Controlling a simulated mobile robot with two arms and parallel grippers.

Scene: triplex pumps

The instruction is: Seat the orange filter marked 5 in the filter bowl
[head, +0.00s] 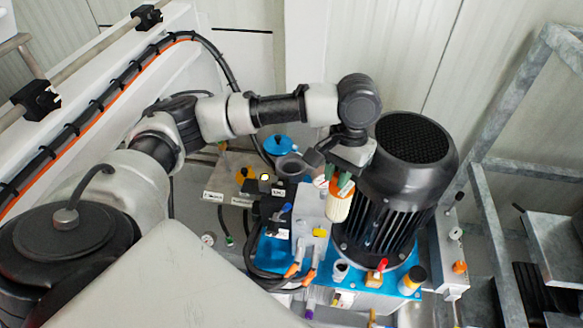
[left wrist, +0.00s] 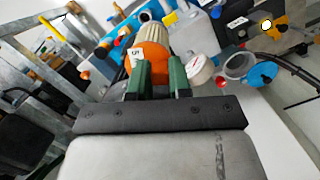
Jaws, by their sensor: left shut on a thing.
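My left gripper (head: 341,184) is shut on the orange filter (head: 338,206), which has an orange end and a cream pleated body. In the left wrist view the filter (left wrist: 148,54) sits between the green fingertips (left wrist: 160,80), with a small white label whose mark I cannot read clearly. It is held in the air beside the black motor. A grey, open, round cup that looks like the filter bowl (head: 291,165) is left of the gripper and apart from the filter. It also shows in the left wrist view (left wrist: 240,66). My right gripper is not in view.
A large black finned motor (head: 397,190) stands right of the gripper. A blue cap (head: 278,145) is beside the cup. A grey block (head: 311,212), hoses and coloured fittings crowd the blue base plate (head: 272,252). A metal frame (head: 497,110) stands at the right.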

